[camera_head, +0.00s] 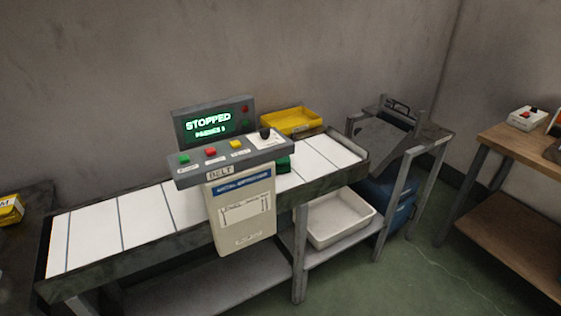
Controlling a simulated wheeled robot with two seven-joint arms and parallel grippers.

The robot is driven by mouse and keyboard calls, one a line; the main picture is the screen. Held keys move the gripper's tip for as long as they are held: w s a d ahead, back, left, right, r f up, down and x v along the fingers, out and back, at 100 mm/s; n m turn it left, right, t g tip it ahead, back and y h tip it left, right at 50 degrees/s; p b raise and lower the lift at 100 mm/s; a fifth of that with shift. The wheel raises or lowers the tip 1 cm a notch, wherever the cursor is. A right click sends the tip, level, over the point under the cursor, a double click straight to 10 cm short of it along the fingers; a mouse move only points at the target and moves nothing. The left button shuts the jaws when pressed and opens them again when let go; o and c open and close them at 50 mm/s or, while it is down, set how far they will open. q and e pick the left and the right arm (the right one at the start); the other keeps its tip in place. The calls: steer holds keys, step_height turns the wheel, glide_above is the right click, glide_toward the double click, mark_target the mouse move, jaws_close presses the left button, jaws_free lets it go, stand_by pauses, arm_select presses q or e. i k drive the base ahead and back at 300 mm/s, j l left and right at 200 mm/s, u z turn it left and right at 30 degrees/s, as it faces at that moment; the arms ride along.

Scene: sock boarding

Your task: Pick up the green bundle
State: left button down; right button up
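A dark green thing (284,164), likely the green bundle, shows on the white-slatted belt (312,166) just right of the control box. The control panel hides most of it, so its shape cannot be told. Neither of my grippers is in view.
The control panel (212,160) has buttons, a knob and a screen reading "STOPPED". A yellow tray (291,121) is behind the belt. A white bin (340,220) and blue container (397,200) are below. A metal chute (384,132) stands at the belt's right end. A wooden table (508,144) is at right.

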mark_target(283, 164)
steer(key=i+l+u, duration=0.1)
steer(key=u, duration=0.35)
steer(key=i+l+u, duration=0.15)
steer(key=l, duration=0.25)
steer(key=i+l+u, duration=0.15)
steer(key=l, duration=0.3)
steer(key=i+l+u, duration=0.2)
steer(key=l, duration=0.25)
steer(key=l+u, duration=0.15)
steer(key=l, duration=0.25)
